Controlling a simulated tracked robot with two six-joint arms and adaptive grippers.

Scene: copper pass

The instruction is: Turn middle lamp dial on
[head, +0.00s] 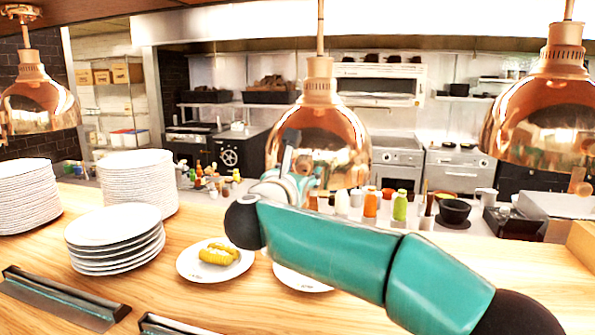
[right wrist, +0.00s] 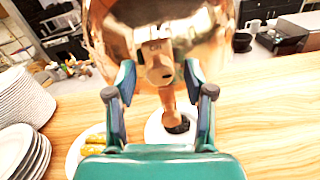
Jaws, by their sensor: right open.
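The middle copper heat lamp (head: 330,128) hangs over the counter, and my right arm reaches up to it from the lower right. My right gripper (head: 303,158) is at the front lower part of its shade, partly hidden by my own wrist. In the right wrist view the gripper (right wrist: 158,80) is open. The lamp's copper dial (right wrist: 157,72) shows between the two fingers, with a gap on each side. The shade (right wrist: 160,25) fills the space behind it. My left gripper is in neither view.
Copper lamps hang at left (head: 38,105) and right (head: 545,110). Plate stacks (head: 115,238) stand on the wooden counter (head: 215,305) at left. A plate with yellow-green food (head: 218,257) lies below the arm. Several bottles (head: 400,206) stand behind.

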